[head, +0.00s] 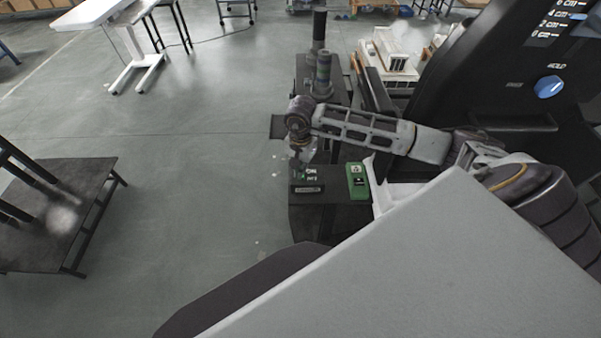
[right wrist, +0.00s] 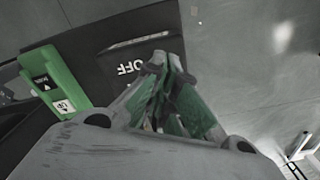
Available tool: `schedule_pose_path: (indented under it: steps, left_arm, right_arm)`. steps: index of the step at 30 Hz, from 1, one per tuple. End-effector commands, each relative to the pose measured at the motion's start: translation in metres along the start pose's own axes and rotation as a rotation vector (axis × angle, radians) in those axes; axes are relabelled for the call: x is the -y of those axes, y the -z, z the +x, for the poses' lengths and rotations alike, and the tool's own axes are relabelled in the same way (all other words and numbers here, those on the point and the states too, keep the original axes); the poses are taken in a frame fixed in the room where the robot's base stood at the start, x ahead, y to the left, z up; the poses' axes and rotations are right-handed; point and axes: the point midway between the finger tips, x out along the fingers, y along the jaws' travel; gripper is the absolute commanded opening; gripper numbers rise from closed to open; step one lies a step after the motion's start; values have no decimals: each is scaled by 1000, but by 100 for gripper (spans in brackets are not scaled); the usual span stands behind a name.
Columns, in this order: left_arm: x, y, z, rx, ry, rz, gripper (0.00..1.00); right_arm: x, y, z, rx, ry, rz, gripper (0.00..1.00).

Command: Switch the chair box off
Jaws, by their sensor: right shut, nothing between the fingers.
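The chair box (head: 330,217) is a dark box near the middle of the head view, with white lettering and a switch panel (head: 307,188) on its top. In the right wrist view the box (right wrist: 100,38) shows the word OFF (right wrist: 130,67) beside a grey-edged switch (right wrist: 137,42). My right gripper (head: 302,177) is shut and empty, pointing down at the switch panel. In the right wrist view its fingertips (right wrist: 165,62) overlap the panel just beside OFF. I cannot tell whether they touch, and they hide part of the switch. My left gripper is not in view.
A green box (head: 357,181) with labels sits right of the panel; it also shows in the right wrist view (right wrist: 52,80). A dark column (head: 319,75) rises behind. A dark low table (head: 75,215) stands at left, with open floor between.

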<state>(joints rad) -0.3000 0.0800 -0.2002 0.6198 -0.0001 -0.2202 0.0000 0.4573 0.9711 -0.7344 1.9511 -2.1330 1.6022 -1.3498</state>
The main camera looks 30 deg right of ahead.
Motion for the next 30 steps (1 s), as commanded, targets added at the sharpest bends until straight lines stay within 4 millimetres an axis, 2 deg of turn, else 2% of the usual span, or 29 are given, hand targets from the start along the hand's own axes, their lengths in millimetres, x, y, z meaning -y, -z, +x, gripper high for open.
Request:
schedule_pose_path:
  steps: [30]
  left_arm:
    - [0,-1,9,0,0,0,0]
  right_arm:
    - [0,0,10,0,0,0,0]
